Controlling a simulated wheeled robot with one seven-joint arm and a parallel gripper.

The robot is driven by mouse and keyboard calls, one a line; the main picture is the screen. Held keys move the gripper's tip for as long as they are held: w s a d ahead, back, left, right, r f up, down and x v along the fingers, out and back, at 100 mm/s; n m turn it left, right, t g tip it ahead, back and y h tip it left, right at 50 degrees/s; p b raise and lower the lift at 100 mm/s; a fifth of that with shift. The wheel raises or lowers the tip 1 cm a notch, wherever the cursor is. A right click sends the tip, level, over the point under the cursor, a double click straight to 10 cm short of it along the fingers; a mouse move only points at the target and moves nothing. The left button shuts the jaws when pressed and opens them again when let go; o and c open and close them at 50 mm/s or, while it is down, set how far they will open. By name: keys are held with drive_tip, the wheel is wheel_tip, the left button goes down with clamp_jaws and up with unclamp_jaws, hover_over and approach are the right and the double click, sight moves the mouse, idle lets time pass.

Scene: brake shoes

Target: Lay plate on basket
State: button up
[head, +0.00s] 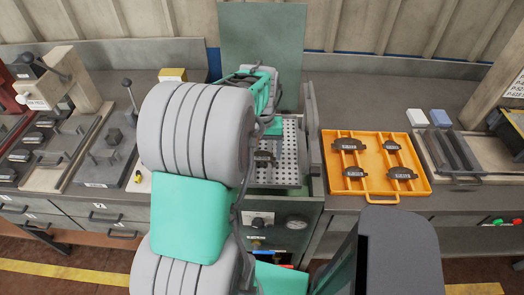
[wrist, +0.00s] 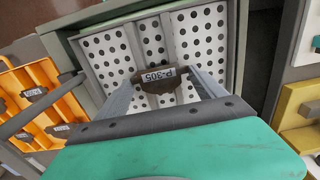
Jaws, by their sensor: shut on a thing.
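A dark plate labelled P-305 (wrist: 160,80) sits between the two grey fingers of my gripper (wrist: 163,84) in the wrist view, and the gripper is shut on it. The plate also shows in the head view (head: 264,158), below my gripper (head: 266,140). The basket (wrist: 110,57) is a light metal tray with round holes and raised dividers inside a green-grey housing. In the head view the basket (head: 291,150) is partly hidden by my arm. The plate is over the basket's near part; I cannot tell whether it touches the floor of it.
An orange tray (head: 376,166) with several similar dark plates stands right of the housing. The housing's raised green lid (head: 262,40) stands behind the basket. A grey fixture (head: 110,150) is on the left bench. The rest of the basket looks empty.

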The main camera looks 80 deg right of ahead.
drive_tip(key=shift+f, duration=0.35)
drive_tip(key=o, duration=1.4)
drive_tip(key=shift+o, duration=0.2)
drive_tip(key=shift+r, duration=0.1)
drive_tip(key=shift+r+p, duration=1.2)
drive_tip(key=shift+r, duration=0.75)
drive_tip(key=s+a+p, duration=0.1)
drive_tip(key=s+a, duration=0.1)
drive_tip(key=a, duration=0.9)
drive_tip(key=shift+s+a, duration=0.3)
drive_tip(key=shift+a, duration=0.05)
